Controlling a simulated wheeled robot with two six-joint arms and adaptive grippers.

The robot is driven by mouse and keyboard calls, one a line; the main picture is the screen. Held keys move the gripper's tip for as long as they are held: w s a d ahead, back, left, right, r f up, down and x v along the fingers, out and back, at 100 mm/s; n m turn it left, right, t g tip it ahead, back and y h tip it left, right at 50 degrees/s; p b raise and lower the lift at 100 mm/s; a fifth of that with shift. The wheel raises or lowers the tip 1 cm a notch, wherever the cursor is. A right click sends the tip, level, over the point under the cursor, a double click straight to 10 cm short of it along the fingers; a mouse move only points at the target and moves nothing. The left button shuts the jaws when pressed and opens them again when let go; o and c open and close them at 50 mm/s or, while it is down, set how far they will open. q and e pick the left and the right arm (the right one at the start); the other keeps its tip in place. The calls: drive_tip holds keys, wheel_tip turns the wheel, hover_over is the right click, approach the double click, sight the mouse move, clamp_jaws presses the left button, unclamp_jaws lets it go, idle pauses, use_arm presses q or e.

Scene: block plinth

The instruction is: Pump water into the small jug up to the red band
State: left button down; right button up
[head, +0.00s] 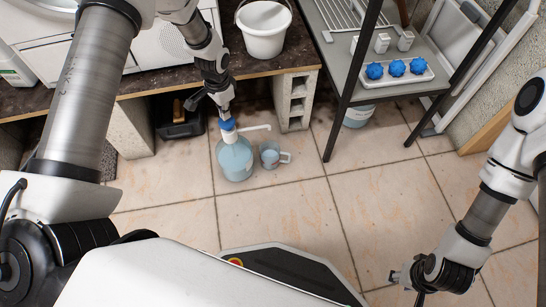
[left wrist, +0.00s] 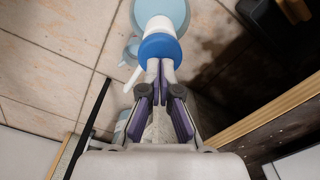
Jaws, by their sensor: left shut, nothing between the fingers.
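A large translucent blue bottle (head: 236,163) stands upright on the tiled floor, with a blue pump head (head: 228,125) and a white spout (head: 256,128) pointing right. The small jug (head: 270,155) stands just right of the bottle, under the spout's end, its handle to the right. I cannot make out its water level or red band. My left gripper (head: 223,108) is shut and empty, pointing down at the pump top. In the left wrist view the fingertips (left wrist: 160,66) are at the blue pump head (left wrist: 160,48); contact is unclear. My right gripper (head: 404,284) is low at bottom right, away from the bottle.
A dark counter (head: 160,85) on concrete blocks (head: 295,100) stands behind the bottle, with a white bucket (head: 264,28) on top. A metal shelf (head: 345,70) holds a tray with blue-topped items (head: 397,68). Floor in front and right of the jug is clear.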

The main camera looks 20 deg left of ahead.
use_arm(q)
drive_tip(key=shift+f+b, duration=1.05)
drive_tip(key=shift+f, duration=1)
drive_tip(key=shift+r+p, duration=2.15)
drive_tip(key=shift+r, duration=0.1)
wheel_tip(320, 180, up, 6)
drive_tip(key=p, duration=0.5)
